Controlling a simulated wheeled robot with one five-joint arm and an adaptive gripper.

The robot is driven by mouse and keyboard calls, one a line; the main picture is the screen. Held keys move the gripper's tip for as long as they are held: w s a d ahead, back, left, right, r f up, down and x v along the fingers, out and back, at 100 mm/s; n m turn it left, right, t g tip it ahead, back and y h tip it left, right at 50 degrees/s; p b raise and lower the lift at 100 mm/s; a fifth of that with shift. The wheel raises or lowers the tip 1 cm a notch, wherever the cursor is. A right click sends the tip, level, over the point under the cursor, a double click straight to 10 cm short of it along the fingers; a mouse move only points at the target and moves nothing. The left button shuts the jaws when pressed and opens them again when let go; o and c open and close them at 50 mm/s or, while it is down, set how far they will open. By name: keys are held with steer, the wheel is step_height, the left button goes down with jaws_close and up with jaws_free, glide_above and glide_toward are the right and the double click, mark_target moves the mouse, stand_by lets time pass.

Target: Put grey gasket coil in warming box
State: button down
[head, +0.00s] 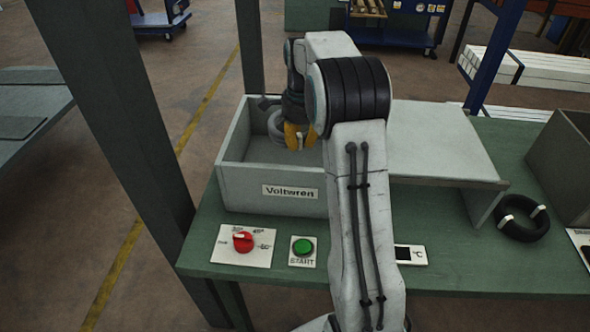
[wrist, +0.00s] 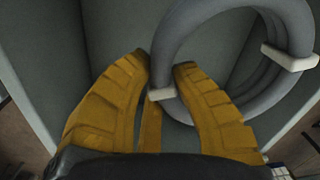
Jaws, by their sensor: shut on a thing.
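The grey gasket coil (head: 277,122) shows partly behind my gripper in the head view, inside the outline of the open box. In the wrist view the coil (wrist: 185,50) stands tilted at the upper right, with white clips around its strands. My gripper (head: 297,137) has yellow fingers, shut on the coil near one white clip; the wrist view shows the fingers (wrist: 161,78) on both sides of it. The grey warming box (head: 240,188), labelled Voltwren, is open at the top. I cannot tell whether the coil touches its floor.
A grey panel (head: 440,140) extends right of the box. A black coil (head: 525,222) and another box (head: 568,160) are at the right of the green table (head: 470,270).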

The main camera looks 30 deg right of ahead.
step_height(320, 180, down, 6)
steer(key=p, duration=0.3)
steer(key=shift+f, duration=1.6)
steer(key=shift+f, duration=0.2)
steer(key=c, duration=1.1)
jaws_free()
steer(key=shift+c, duration=0.2)
steer(key=shift+r, duration=0.1)
